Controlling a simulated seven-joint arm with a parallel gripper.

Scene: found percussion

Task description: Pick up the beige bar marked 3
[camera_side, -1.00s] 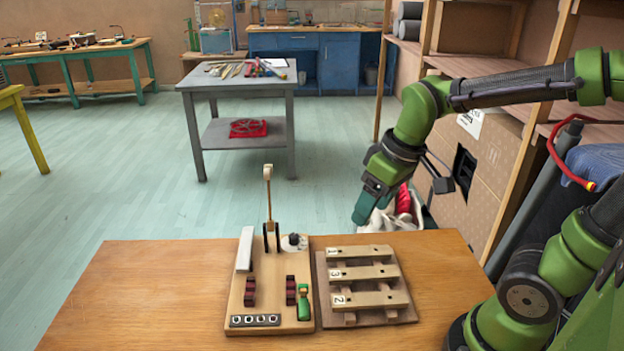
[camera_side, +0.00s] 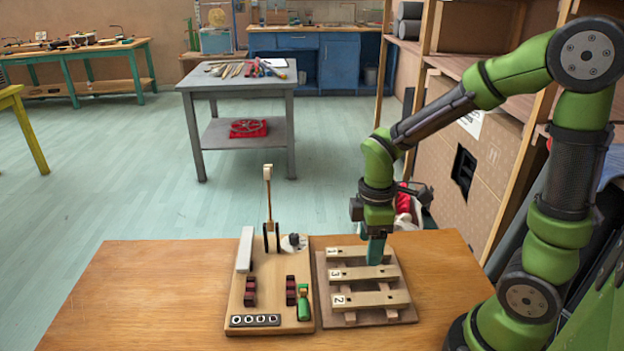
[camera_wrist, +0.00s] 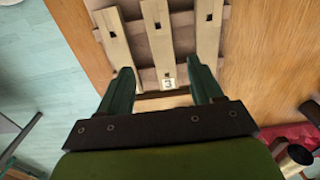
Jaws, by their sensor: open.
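The beige bar marked 3 (camera_side: 350,273) is the middle one of three bars lying across a wooden rack (camera_side: 395,313). The bars marked 1 (camera_side: 348,253) and 2 (camera_side: 375,299) lie behind and in front of it. In the wrist view the bar marked 3 (camera_wrist: 157,38) runs up the picture between my fingers' lines, its label near the bottom. My gripper (camera_side: 376,262) points down over the rack, its fingertips hiding part of the rear bars in the side view. In the wrist view my gripper (camera_wrist: 160,67) is open with nothing held; contact with the bars cannot be told.
A wooden board (camera_side: 268,292) with a mallet-like upright (camera_side: 268,205), dark red blocks and a green piece (camera_side: 304,303) stands left of the rack. The wooden table (camera_side: 150,300) is clear at the left. Cardboard boxes and shelves stand behind my arm.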

